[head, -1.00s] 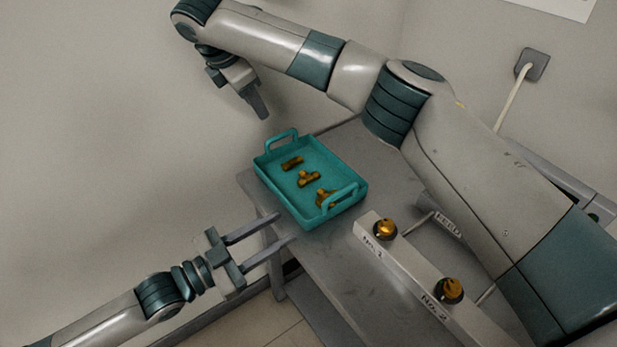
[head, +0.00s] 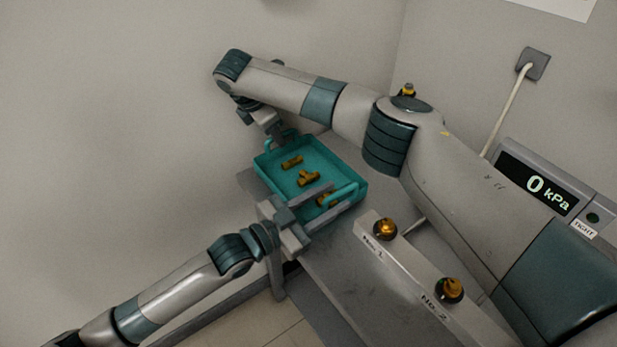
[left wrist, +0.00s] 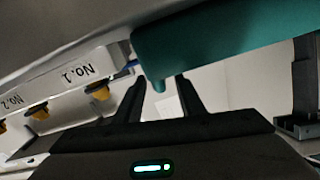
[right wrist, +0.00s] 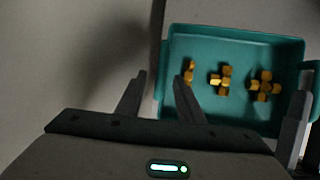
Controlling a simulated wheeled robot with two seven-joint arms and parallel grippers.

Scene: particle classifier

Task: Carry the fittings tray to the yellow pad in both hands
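The fittings tray (head: 262,172) is a teal box with a raised handle at each end, standing on the grey table. Several brass fittings lie in it; they also show in the right wrist view (right wrist: 221,80). My left gripper (head: 347,195) is open at the tray's near end, its fingers by the near handle. In the left wrist view the teal tray (left wrist: 220,35) hangs above the open fingertips (left wrist: 160,83). My right gripper (head: 281,138) is at the far handle, its fingers apart in the right wrist view (right wrist: 161,76). Neither grip is closed. I see no yellow pad.
A pale block labelled No. 1 and No. 2 (head: 410,268) with two brass-coloured knobs stands right of the tray. A display reading 0 kPa (head: 537,184) is at the right. Walls stand behind. The table surface (head: 345,265) in front of the block is bare.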

